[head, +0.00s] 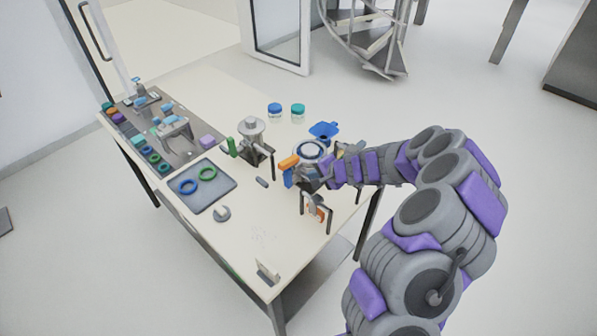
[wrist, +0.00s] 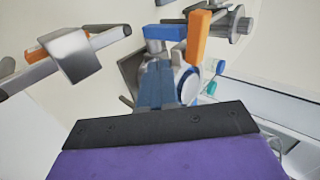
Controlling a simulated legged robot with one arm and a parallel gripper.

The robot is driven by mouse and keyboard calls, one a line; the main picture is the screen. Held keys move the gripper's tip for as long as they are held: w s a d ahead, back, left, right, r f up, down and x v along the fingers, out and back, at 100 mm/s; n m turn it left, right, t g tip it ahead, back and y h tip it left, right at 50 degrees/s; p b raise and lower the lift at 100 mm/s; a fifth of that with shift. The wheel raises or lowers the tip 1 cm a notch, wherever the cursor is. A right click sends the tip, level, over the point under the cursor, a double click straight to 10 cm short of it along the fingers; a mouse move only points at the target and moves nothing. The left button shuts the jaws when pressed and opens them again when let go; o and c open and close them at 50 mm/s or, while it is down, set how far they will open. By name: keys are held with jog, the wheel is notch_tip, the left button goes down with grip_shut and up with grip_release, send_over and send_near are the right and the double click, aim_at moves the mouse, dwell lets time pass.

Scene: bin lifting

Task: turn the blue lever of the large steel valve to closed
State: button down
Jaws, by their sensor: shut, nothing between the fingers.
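The large steel valve (head: 309,151) stands near the right edge of the table, with a blue ring on its round body. A blue lever (head: 288,178) hangs at its left side, below an orange handle (head: 289,162). In the wrist view, a blue bar (wrist: 157,85) rises just beyond my gripper (wrist: 160,125), with a blue piece (wrist: 165,32) and the orange handle (wrist: 198,38) above it. My gripper is shut and empty, close in front of the valve. It hides part of the valve in the head view, and I cannot tell whether it touches the lever.
A small stand with an orange part (head: 317,208) stands in front of the valve. Another steel fitting (head: 252,135) is to its left. A grey tray (head: 208,202) holds blue and green rings. Two jars (head: 298,110) stand behind. The table's front area is mostly clear.

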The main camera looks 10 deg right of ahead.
jog(key=b, duration=0.1)
send_near(290, 178)
jog(key=x, duration=0.5)
jog(key=shift+d+f, duration=0.1)
jog(key=shift+d, duration=0.1)
jog(key=shift+w+a+f, duration=0.3)
jog(key=shift+a+f, duration=0.1)
jog(key=shift+a, duration=0.05)
jog(key=shift+d+r, duration=0.1)
